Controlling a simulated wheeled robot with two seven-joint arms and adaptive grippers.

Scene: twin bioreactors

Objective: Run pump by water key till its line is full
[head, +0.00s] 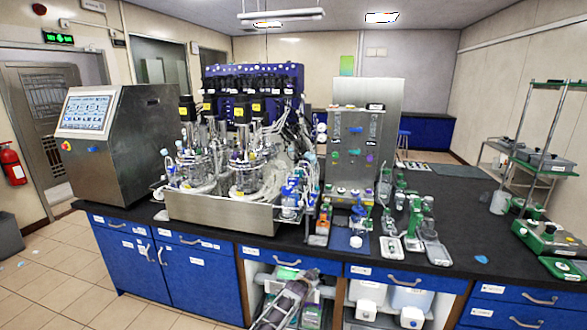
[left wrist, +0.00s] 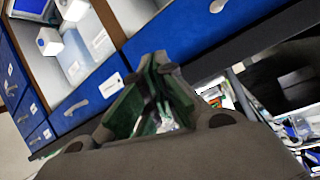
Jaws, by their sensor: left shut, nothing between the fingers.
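A tall steel panel unit (head: 367,125) stands on the bench right of centre. Small coloured knobs or keys show on its lower face; their labels are too small to read, so I cannot tell which is the water key. The pump and its line cannot be singled out among the tubing. My left gripper (head: 306,277) is low, in front of the bench's front edge, below and left of the panel. It is shut and empty. In the left wrist view its green-padded fingers (left wrist: 155,62) come together at the tips. My right gripper is not in view.
Glass vessels with tubing stand in a steel tray (head: 222,212); a control console (head: 117,138) is to their left. Small bottles and a blue mat (head: 349,243) lie before the panel. Blue drawers (head: 400,277) and open shelves with white containers (head: 365,309) are below.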

